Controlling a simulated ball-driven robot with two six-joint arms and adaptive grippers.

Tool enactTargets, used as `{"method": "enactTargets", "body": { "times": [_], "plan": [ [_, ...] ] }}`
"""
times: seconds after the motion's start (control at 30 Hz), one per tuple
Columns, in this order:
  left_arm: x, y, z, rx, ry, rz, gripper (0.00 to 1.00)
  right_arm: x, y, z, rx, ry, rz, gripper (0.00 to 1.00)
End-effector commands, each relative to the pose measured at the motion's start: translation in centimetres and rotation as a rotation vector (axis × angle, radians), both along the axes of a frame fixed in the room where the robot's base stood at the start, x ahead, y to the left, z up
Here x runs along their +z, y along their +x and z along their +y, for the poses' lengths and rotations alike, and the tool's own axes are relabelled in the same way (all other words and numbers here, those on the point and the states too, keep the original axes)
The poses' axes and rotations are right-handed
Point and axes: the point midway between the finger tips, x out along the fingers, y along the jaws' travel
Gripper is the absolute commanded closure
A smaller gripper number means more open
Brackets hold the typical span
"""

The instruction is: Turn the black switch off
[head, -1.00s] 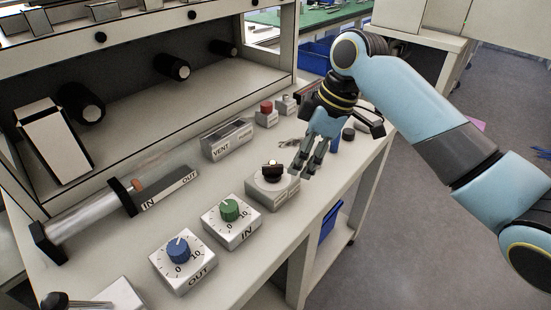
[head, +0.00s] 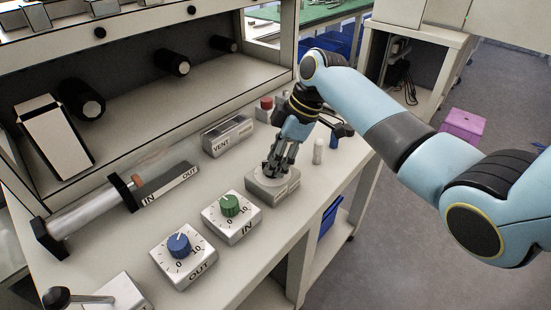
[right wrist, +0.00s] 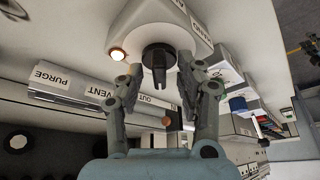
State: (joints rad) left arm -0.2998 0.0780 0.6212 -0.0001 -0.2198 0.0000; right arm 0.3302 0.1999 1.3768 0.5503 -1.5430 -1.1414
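The black switch (right wrist: 159,58) is a dark rotary knob on a light grey box (head: 262,190). In the right wrist view, a round lamp (right wrist: 118,54) beside it glows warm white-orange. My right gripper (head: 278,170) is over this box in the head view and hides the knob there. In the right wrist view its fingers (right wrist: 160,72) are open, one on each side of the knob, with small gaps visible; contact cannot be made out. My left gripper is not in view.
A green knob box (head: 230,217) marked IN and a blue knob box (head: 182,257) marked OUT stand nearer. Behind is a VENT box (head: 227,136). A pale cylinder (head: 318,151) stands right of my gripper. A syringe-like slider (head: 90,212) lies left.

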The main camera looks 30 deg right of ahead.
Motion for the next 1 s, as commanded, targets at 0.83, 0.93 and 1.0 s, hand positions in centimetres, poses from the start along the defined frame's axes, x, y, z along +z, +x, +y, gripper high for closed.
{"method": "enactTargets", "body": {
  "times": [0.83, 0.93, 1.0],
  "plan": [
    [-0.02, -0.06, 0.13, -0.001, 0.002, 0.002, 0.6, -0.2, 0.04, 0.05, -0.001, 0.0, 0.0, 1.0],
    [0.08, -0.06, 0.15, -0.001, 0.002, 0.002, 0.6, -0.2, 0.01, 0.06, -0.005, 0.0, 0.0, 1.0],
    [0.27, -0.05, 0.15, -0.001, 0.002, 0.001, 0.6, -0.17, -0.01, 0.07, -0.014, 0.0, 0.0, 1.0]
  ]
}}
